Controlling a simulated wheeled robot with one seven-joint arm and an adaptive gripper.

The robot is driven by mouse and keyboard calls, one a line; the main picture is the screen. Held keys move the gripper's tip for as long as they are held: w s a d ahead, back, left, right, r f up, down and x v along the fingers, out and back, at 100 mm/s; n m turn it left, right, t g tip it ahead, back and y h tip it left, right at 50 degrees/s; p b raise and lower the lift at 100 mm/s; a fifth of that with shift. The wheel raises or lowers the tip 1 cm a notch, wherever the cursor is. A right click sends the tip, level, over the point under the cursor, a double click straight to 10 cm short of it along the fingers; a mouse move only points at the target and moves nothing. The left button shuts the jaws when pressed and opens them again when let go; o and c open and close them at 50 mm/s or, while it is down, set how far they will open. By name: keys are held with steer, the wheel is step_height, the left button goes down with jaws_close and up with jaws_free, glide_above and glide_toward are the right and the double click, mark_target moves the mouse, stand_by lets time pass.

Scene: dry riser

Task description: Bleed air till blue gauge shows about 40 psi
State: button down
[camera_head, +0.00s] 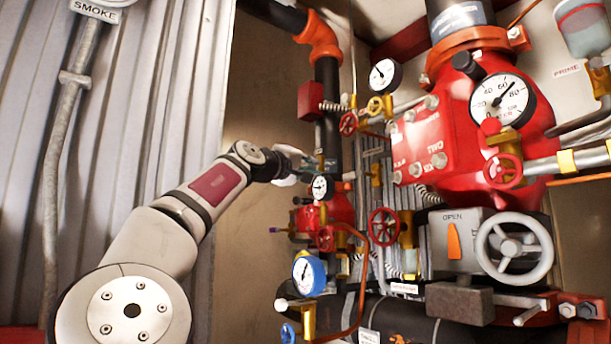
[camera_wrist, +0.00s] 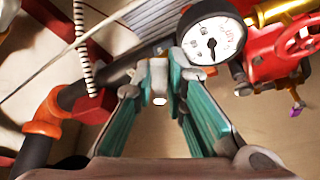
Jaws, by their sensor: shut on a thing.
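The blue gauge (camera_head: 309,274) has a white dial and sits low in the middle of the head view; its needle points roughly upward, and its numbers are too small to read. My gripper (camera_head: 312,164) reaches the pipework above it, just above a small black-rimmed gauge (camera_head: 320,187). In the wrist view, the teal-padded fingers of my gripper (camera_wrist: 160,78) are shut on a small grey fitting (camera_wrist: 159,84) with a pale end, partly hidden by the fingers. The black-rimmed gauge (camera_wrist: 212,42) is close beside the right finger.
A large red valve body (camera_head: 440,140) with a bigger gauge (camera_head: 502,99) fills the right. A red box (camera_head: 310,101), red handwheels (camera_head: 383,227) and a blue handle (camera_head: 288,334) crowd the pipes. A grey handwheel (camera_head: 514,249) is lower right. Bare wall lies left of the pipes.

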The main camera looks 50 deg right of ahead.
stand_by(0.4)
steer(key=c, duration=1.6)
jaws_free()
steer(key=v, duration=1.2)
steer(key=shift+f, duration=0.15)
